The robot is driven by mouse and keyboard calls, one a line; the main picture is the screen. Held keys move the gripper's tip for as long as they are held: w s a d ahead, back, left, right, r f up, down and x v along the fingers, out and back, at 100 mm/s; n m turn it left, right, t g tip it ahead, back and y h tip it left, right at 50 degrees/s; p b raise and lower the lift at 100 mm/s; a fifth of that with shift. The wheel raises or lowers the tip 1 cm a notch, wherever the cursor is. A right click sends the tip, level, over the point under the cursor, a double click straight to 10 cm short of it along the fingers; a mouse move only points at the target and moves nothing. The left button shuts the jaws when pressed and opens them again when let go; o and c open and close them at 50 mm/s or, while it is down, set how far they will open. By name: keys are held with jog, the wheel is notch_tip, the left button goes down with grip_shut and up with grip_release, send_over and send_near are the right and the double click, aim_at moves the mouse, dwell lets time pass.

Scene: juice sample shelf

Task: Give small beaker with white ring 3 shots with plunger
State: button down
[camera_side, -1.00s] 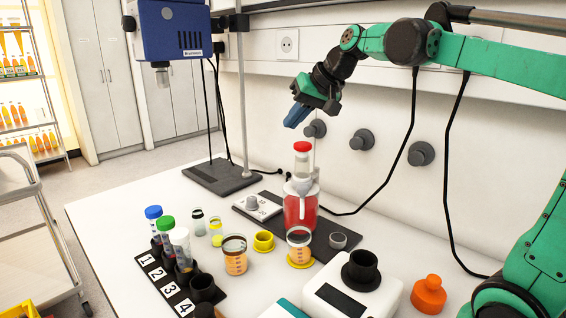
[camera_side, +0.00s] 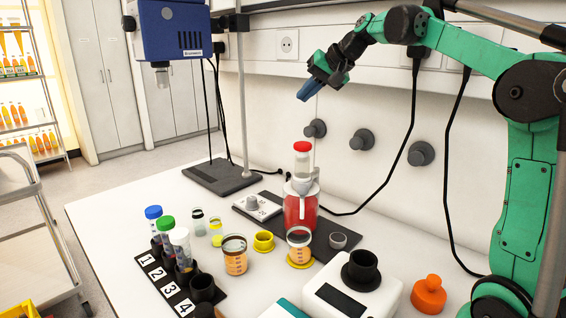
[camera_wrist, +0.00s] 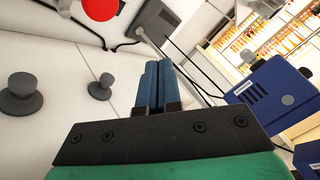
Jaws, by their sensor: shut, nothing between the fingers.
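The plunger (camera_side: 302,149) has a red cap and a pale clear body. It stands upright on the dispenser bottle of red liquid (camera_side: 294,212). A small beaker (camera_side: 299,252) with a pale whitish band near its top and orange liquid stands on a yellow ring in front of the bottle. My gripper (camera_side: 302,96) is shut and empty, in the air above the plunger and clear of it. In the wrist view the blue fingers (camera_wrist: 154,72) are together, and the red cap (camera_wrist: 101,8) shows at the top edge.
Another beaker with a dark band (camera_side: 235,256) and an empty yellow ring (camera_side: 263,241) stand left of the dispenser. A numbered rack (camera_side: 172,287) holds capped tubes. A white device (camera_side: 350,290) stands at front right. Wall knobs (camera_side: 362,139) stick out behind.

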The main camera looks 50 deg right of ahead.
aim_at(301, 143)
jog(key=shift+f, duration=3.8)
jog(key=shift+f, duration=0.4)
jog(key=shift+f, duration=0.9)
jog(key=shift+r, duration=1.35)
jog(key=shift+r, duration=2.5)
